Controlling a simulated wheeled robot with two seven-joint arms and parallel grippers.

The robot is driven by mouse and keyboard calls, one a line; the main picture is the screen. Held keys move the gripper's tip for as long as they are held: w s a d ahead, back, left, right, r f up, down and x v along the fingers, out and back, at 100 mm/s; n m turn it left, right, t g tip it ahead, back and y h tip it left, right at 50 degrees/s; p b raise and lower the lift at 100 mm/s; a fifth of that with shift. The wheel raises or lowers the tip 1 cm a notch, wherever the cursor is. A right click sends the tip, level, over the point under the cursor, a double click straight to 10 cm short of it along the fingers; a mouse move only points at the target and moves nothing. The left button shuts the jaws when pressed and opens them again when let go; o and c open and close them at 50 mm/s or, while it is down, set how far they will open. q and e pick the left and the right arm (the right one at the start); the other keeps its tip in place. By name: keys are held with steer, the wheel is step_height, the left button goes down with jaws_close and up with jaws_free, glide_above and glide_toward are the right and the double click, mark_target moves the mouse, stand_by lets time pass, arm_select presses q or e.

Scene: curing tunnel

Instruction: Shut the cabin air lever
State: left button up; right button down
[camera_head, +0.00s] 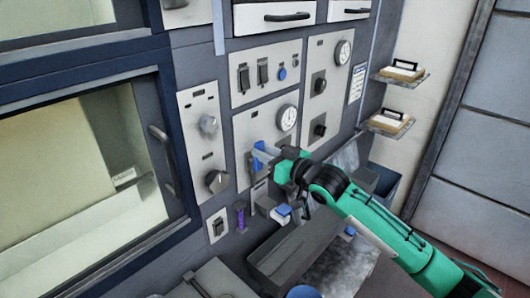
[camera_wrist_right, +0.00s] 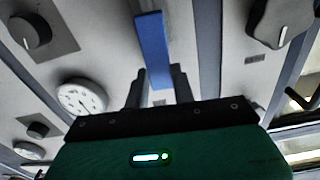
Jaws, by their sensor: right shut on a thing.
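The cabin air lever appears to be the blue lever (camera_head: 257,160) on a light grey panel, below a round white dial. My right gripper (camera_head: 266,152) reaches it from the right, and its green arm hides part of the panel's lower right. In the right wrist view the blue lever (camera_wrist_right: 152,45) stands out between the two dark fingers of my right gripper (camera_wrist_right: 158,80), which are shut on it. The lever's lower part is hidden there by the gripper body. No label naming the lever can be read. My left gripper does not show.
A white dial (camera_head: 287,118) sits just above the lever. Black knobs (camera_head: 217,181) and switches are on the neighbouring panels. A dark-framed window door with a handle (camera_head: 163,160) is at left. A grey tray (camera_head: 290,250) lies below, and two small shelves (camera_head: 390,123) are at right.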

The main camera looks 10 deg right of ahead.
steer(key=shift+w+d+m+p, duration=0.2)
steer(key=shift+m+p, duration=0.1)
steer(key=shift+m, duration=0.3)
steer(key=shift+w+d+m+p, duration=0.1)
steer(key=shift+d+m+p, duration=0.15)
steer(key=shift+m, duration=0.35)
steer(key=w+d+f+m+p, duration=0.2)
steer(key=f+m, duration=0.3)
steer(key=m, duration=0.9)
steer(key=shift+d+m+p, duration=0.4)
steer(key=shift+d+p, duration=0.25)
steer(key=shift+p, duration=0.05)
steer(key=shift+w+f, duration=0.1)
steer(key=shift+f, duration=0.05)
steer(key=c, duration=1.2)
jaws_free()
steer(key=shift+o, duration=0.2)
